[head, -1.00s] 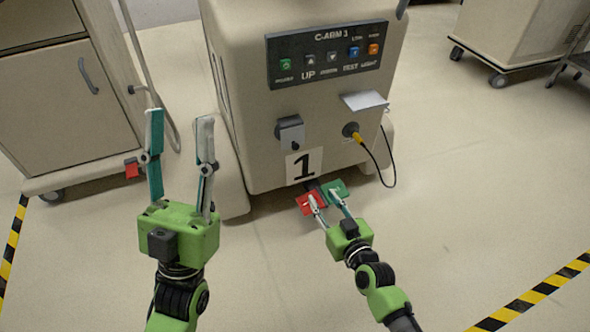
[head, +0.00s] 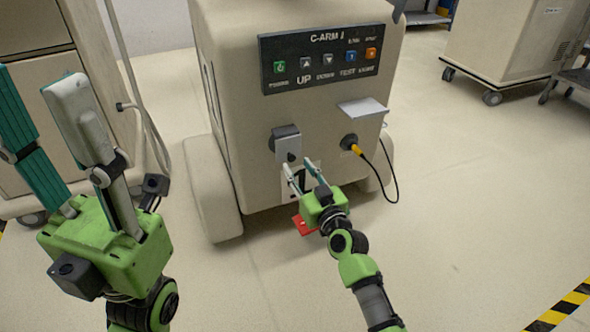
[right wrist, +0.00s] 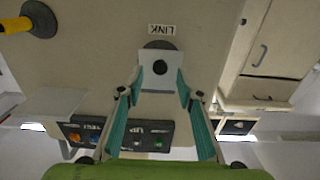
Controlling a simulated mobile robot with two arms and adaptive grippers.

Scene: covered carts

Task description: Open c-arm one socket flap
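The c-arm cart (head: 235,120) labelled "C-ARM 1" stands in front of me. Its grey flap (head: 285,133), with a dark round knob, hangs down on the front face. The flap (right wrist: 158,82) also shows upside down in the right wrist view, near a "LINK" label. My right gripper (head: 300,165) is open just below the flap in the head view. In the wrist view its fingers (right wrist: 158,85) show on both sides of the flap; contact cannot be told. My left gripper (head: 35,85) is open and empty at the left, away from the flap.
A raised white flap (head: 363,108) sticks out above a socket with a yellow plug (head: 356,149) and hanging black cable. A red pedal (head: 301,227) lies low under my right gripper. A beige cabinet (head: 70,100) stands left.

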